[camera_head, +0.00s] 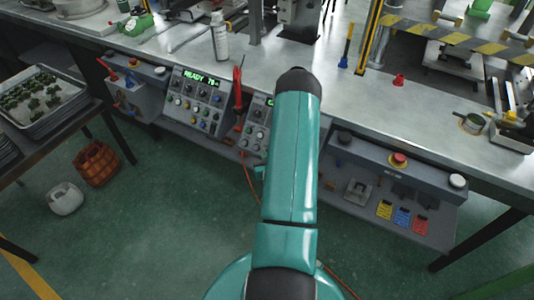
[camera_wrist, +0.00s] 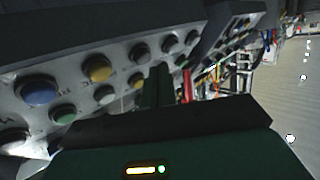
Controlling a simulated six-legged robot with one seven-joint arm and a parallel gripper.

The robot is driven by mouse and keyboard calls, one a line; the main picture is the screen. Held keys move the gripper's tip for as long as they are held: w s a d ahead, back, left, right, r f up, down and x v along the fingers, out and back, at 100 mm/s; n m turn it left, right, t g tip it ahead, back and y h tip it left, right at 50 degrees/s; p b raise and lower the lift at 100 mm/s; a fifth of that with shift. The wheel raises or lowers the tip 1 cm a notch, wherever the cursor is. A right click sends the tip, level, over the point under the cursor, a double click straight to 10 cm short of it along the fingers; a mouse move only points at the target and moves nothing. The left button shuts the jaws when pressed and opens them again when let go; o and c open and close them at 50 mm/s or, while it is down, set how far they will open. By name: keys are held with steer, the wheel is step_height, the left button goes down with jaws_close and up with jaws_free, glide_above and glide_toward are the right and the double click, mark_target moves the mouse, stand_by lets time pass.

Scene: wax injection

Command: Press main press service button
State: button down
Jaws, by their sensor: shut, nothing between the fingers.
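The control panel with the green READY display (camera_head: 196,100) is on the front of the bench in the head view. A second panel (camera_head: 256,128) beside it is partly hidden by my arm. The wrist view shows a tilted grey panel (camera_wrist: 120,50) close up, with a blue button (camera_wrist: 37,91), a yellow button (camera_wrist: 97,68), a green button (camera_wrist: 63,113) and several grey or white ones. I cannot tell which is the main press service button. My gripper (camera_wrist: 158,75) is shut and empty, its dark fingers in front of the panel's lower right part. Contact cannot be judged.
A red-capped button box (camera_head: 398,161) sits on the right of the bench. Red-handled tools (camera_head: 238,95) stand between the panels. A spray bottle (camera_head: 219,36) stands on the bench top. Left are a plant-like tray (camera_head: 40,95) and an orange basket (camera_head: 97,163).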

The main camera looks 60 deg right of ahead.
steer(key=shift+d+f, duration=0.1)
steer(key=shift+d+f, duration=0.2)
steer(key=shift+d, duration=0.05)
stand_by(0.3)
